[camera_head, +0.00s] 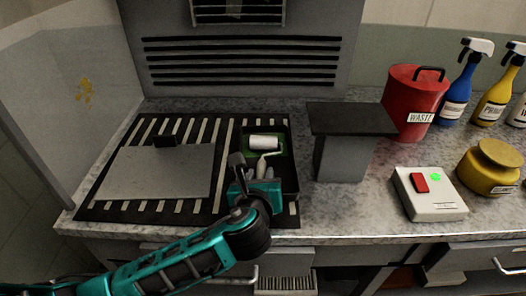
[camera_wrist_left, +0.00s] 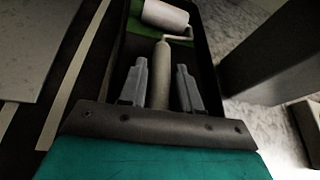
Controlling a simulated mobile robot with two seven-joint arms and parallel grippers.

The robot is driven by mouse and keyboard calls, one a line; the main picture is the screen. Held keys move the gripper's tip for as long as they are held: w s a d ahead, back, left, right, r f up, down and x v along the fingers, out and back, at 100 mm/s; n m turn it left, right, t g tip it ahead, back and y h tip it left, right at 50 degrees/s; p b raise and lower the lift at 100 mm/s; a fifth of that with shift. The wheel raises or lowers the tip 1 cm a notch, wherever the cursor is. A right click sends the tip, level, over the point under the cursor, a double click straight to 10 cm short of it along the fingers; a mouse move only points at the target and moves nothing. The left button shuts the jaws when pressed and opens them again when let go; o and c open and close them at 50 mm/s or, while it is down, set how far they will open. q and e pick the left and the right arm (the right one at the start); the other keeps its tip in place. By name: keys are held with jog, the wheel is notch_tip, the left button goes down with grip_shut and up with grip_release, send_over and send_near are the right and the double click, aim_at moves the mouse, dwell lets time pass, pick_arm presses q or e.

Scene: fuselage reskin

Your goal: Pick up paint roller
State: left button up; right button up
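The paint roller has a white cylinder (camera_head: 264,142) and a bent wire frame. It lies in a dark tray (camera_head: 292,175) with a green patch at its far end. In the left wrist view the white roller (camera_wrist_left: 166,15) is at the top, and its pale handle (camera_wrist_left: 162,75) runs down between my fingers. My left gripper (camera_head: 257,171) is over the near part of the tray. In the left wrist view, my left gripper (camera_wrist_left: 161,70) is open, with one finger on each side of the handle and gaps visible. The handle's lower end is hidden by the gripper body. My right gripper is not in view.
A grey plate (camera_head: 155,172) lies on the striped mat left of the tray. A dark-topped block (camera_head: 350,120) stands close to the tray's right. Farther right are a red waste bin (camera_head: 408,105), a switch box (camera_head: 430,195), a yellow container (camera_head: 490,168) and spray bottles (camera_head: 463,85).

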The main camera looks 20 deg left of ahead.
pick_arm(q)
grip_shut()
jog(key=shift+r, duration=0.15)
